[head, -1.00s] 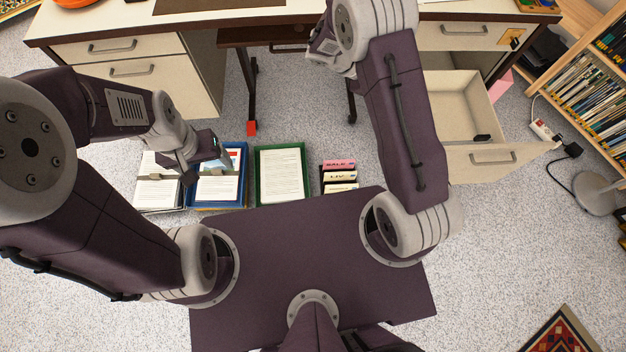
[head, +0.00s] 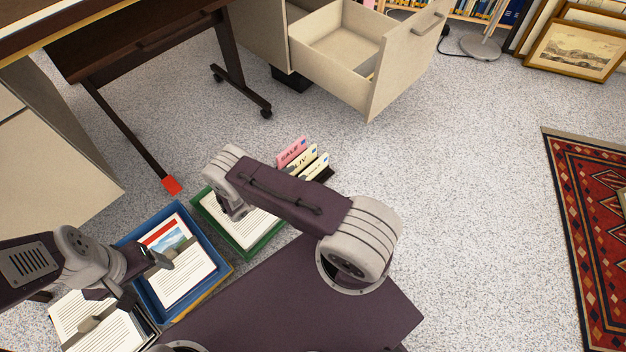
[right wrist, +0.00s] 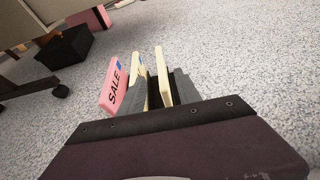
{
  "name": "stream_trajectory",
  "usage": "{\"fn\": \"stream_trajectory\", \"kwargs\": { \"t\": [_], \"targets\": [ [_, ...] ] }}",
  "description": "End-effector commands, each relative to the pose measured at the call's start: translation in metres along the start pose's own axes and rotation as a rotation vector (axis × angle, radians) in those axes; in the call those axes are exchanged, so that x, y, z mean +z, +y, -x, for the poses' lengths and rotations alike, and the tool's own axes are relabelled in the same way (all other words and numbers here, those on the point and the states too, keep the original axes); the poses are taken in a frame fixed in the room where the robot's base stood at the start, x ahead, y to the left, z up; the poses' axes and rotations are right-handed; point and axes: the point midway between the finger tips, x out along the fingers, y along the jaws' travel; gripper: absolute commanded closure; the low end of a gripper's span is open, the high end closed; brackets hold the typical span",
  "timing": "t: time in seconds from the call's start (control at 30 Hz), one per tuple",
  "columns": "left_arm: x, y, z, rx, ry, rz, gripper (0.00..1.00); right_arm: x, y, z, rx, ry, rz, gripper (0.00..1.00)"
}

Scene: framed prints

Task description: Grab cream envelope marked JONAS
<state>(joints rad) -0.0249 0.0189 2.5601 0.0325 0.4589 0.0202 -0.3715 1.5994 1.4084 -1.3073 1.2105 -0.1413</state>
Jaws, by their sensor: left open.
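A pink envelope marked SALE (head: 290,152) and two cream envelopes stand upright in a dark holder on the floor. The middle cream envelope (head: 302,159) has a label that seems to start OLIV; the nearest cream envelope (head: 316,167) has a label too small to read. In the right wrist view the SALE envelope (right wrist: 113,88) is at left and a cream envelope (right wrist: 163,76) shows between the grey fingers of my right gripper (right wrist: 160,90), which look apart. My arm hides these fingers in the head view. My left gripper (head: 150,283) is open and empty above the blue tray.
A blue tray (head: 222,268) and a green tray (head: 282,226) hold papers, left of the envelopes. An open drawer (head: 385,75) juts out beyond. A desk leg with casters (head: 240,90) stands behind. Carpet to the right is clear up to a red rug (head: 590,220).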

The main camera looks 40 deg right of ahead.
Motion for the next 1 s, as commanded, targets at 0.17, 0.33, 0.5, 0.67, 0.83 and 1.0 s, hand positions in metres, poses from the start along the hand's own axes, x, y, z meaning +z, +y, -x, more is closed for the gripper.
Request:
{"fn": "stream_trajectory", "kwargs": {
  "t": [0.17, 0.33, 0.5, 0.67, 0.83, 1.0],
  "targets": [
    [0.002, 0.0, -0.019, 0.0, 0.0, 0.0, 0.24, -0.004, -0.001, -0.024, -0.004, 0.0, -0.003, 0.6],
    [0.003, -0.001, -0.026, 0.0, 0.0, 0.0, 0.24, 0.0, 0.0, -0.038, 0.0, 0.001, -0.002, 0.6],
    [0.004, -0.001, -0.043, 0.0, 0.0, 0.0, 0.24, -0.007, -0.001, -0.054, -0.004, 0.001, -0.002, 0.6],
    [0.007, -0.001, -0.068, 0.0, 0.0, 0.0, 0.24, -0.008, -0.001, -0.081, -0.004, 0.001, -0.004, 0.6],
    [0.007, -0.001, -0.07, 0.0, 0.0, 0.0, 0.24, -0.003, -0.001, -0.091, -0.001, 0.001, -0.002, 0.6],
    [0.007, -0.001, -0.069, 0.0, 0.0, 0.0, 0.24, -0.002, -0.001, -0.09, 0.0, 0.001, -0.002, 0.63]
  ]
}}
